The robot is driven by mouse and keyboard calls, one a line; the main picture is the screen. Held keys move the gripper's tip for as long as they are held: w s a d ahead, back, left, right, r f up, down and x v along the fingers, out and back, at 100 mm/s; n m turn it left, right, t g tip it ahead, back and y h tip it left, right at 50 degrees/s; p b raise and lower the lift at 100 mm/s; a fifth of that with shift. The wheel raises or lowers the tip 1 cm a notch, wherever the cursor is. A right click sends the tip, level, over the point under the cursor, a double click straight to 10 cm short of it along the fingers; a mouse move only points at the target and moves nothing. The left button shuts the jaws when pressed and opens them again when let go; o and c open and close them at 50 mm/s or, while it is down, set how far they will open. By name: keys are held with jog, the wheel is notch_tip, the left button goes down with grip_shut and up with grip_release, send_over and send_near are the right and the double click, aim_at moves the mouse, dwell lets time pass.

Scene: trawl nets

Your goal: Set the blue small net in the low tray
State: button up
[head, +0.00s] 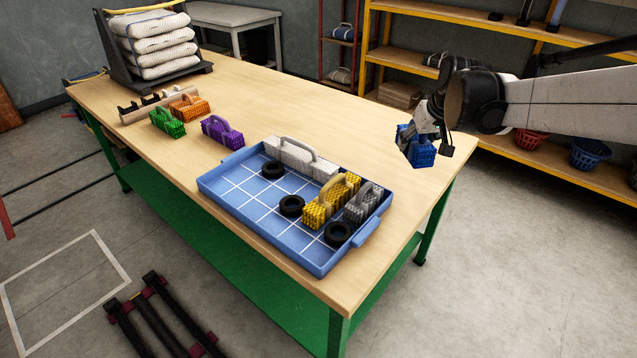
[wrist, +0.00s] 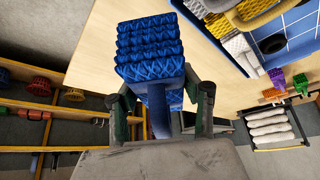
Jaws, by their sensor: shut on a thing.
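The blue small net (head: 419,154) is a small block with a woven surface. My gripper (head: 430,128) is shut on it and holds it up near the table's right back edge, apart from the tray. In the wrist view the blue net (wrist: 150,48) fills the upper middle, with the fingers of my gripper (wrist: 160,108) on either side of its handle. The low tray (head: 240,219) is blue with a white grid and lies on the near right part of the table. It holds a white net, a yellow net, a grey net and several black rings.
Purple (head: 222,132), green (head: 167,122) and orange (head: 189,107) nets stand on the table (head: 290,110) left of the tray. A rack of white folded nets (head: 160,50) stands at the far end. Bare tray floor shows at left and middle. Yellow shelves (head: 480,50) stand behind.

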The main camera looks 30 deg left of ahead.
jog(key=s+a+f+n+g+y, duration=0.1)
jog(key=s+a+f+n, duration=0.3)
jog(key=a, duration=0.9)
jog(key=s+a+n+g, duration=0.1)
jog(key=s+a, duration=0.6)
jog(key=a, duration=0.5)
jog(key=s+a+f+n+g+y, duration=0.1)
jog(key=s+a+f+n+g, duration=0.3)
jog(key=a, duration=0.9)
jog(key=m+t, duration=0.1)
jog(key=t, duration=0.1)
send_over(295, 186)
jog(key=d, duration=0.2)
notch_tip(295, 186, down, 5)
jog(key=shift+d+r, duration=0.1)
jog(key=shift+f, duration=2)
jog(key=shift+b, duration=0.3)
jog(key=shift+f, duration=0.2)
jog(key=o, duration=1.2)
jog(key=shift+r, duration=0.15)
